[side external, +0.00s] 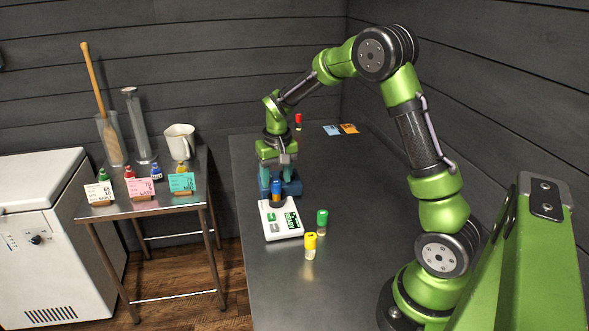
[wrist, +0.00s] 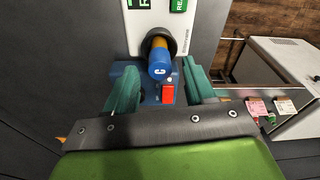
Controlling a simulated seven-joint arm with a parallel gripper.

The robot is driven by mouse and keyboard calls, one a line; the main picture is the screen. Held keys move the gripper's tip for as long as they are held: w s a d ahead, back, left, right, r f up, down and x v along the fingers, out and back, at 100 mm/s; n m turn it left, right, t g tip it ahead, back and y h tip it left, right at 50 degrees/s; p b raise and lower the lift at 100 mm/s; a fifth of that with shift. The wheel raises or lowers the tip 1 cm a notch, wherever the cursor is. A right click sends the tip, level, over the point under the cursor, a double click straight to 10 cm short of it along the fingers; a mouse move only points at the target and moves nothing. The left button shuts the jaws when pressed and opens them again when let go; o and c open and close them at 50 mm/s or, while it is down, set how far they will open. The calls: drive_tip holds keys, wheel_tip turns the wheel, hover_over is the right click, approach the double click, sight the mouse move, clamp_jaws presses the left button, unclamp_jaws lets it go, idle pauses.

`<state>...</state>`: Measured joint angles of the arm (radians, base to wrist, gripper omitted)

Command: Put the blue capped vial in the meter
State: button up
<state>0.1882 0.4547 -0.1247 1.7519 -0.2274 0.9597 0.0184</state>
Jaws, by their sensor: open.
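The blue capped vial (side external: 276,187) stands in the dark round socket of the white meter (side external: 285,224). In the wrist view, the vial's blue cap (wrist: 159,69) bears a letter C, and a yellowish part of its body shows within the socket's dark ring; the meter (wrist: 191,40) shows beside it. My gripper (side external: 279,180) is behind the vial, pointing down. In the wrist view, my gripper (wrist: 161,82) is open, with one teal finger on either side and nothing held. The fingers are apart from the vial. The vial's lower end is hidden in the socket.
A green-capped vial (side external: 322,221) and a yellow-capped vial (side external: 310,245) stand right of the meter. A red-capped vial (side external: 298,121) stands far back, near blue and orange cards (side external: 340,129). A blue block with a red patch (wrist: 167,94) lies between my fingers.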

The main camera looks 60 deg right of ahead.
wheel_tip(320, 180, up, 9)
drive_tip(key=s+a+r+n+t+y, duration=0.1)
drive_tip(key=s+a+r+t, duration=0.2)
drive_tip(key=s+a, duration=0.5)
drive_tip(key=s+a+r+n+t+y, duration=0.1)
drive_tip(key=s+a+r+t, duration=0.2)
drive_tip(key=s+a, duration=0.5)
drive_tip(key=s, duration=0.3)
drive_tip(key=shift+s+a+n+y, duration=0.2)
drive_tip(key=shift+a+n+y, duration=0.15)
drive_tip(key=shift+n+y, duration=0.05)
